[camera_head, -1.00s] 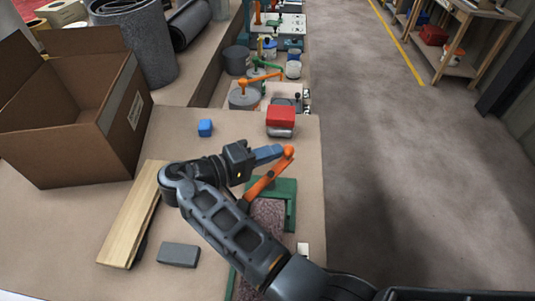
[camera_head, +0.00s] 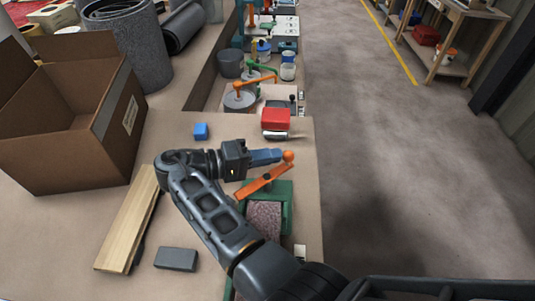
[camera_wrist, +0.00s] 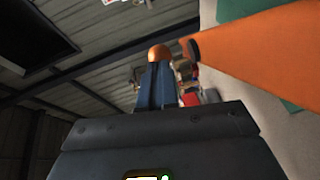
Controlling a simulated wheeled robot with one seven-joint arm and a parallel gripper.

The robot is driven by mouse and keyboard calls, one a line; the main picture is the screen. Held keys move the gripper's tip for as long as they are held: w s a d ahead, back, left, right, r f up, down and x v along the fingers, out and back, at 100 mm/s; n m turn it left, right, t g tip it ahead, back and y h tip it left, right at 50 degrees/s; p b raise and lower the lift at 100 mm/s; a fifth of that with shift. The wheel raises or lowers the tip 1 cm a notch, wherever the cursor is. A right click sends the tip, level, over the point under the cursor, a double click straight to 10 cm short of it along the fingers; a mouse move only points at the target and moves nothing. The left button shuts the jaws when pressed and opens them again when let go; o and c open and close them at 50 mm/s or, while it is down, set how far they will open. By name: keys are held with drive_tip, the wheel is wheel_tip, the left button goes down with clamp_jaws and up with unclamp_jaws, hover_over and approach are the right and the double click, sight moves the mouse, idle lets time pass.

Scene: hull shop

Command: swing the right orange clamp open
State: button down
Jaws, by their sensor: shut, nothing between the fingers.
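The near orange clamp (camera_head: 262,183) is a bar with a round knob at its upper right end, over a green fixture (camera_head: 286,195) holding a speckled block (camera_head: 264,220). My gripper (camera_head: 280,155) is shut and empty, its blue-grey fingers pointing right with their tips at the knob. In the wrist view the shut fingertips (camera_wrist: 157,68) sit just below the orange knob (camera_wrist: 158,52), and the clamp bar (camera_wrist: 265,52) spans the upper right. I cannot tell whether the tips touch the knob. My arm hides part of the fixture.
Another orange clamp (camera_head: 256,81) stands farther back. A cardboard box (camera_head: 65,150), wooden board (camera_head: 128,220) and grey block (camera_head: 176,259) are left. Open floor lies right of the bench.

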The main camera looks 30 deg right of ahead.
drive_tip(key=shift+s+d+f+m+g+y, duration=0.15)
drive_tip(key=shift+m+g+y, duration=0.15)
drive_tip(key=shift+m+g, duration=0.35)
drive_tip(key=shift+s+d+r+m+g+y, duration=0.1)
drive_tip(key=shift+m+g+y, duration=0.25)
drive_tip(key=shift+g, duration=0.5)
drive_tip(key=shift+s+d+f+m+g+y+b, duration=0.1)
drive_tip(key=shift+m+g+y+b, duration=0.15)
drive_tip(key=shift+m+g+b, duration=0.35)
drive_tip(key=shift+s+d+f+m+g+y+b, duration=0.1)
drive_tip(key=shift+m+g+y+b, duration=0.2)
drive_tip(key=shift+b, duration=0.35)
drive_tip(key=m+g+b, duration=0.1)
drive_tip(key=b, duration=0.1)
drive_tip(key=m+g+y+b, duration=0.1)
drive_tip(key=shift+s+f+y+b, duration=0.1)
drive_tip(key=shift+s+y+b, duration=0.1)
drive_tip(key=shift+y+b, duration=0.15)
drive_tip(key=shift+s+d+m+g+y+b, duration=0.15)
drive_tip(key=shift+m+g+y+b, duration=0.45)
drive_tip(key=shift+b, duration=0.45)
drive_tip(key=shift+r+g, duration=0.3)
drive_tip(key=shift+r, duration=0.1)
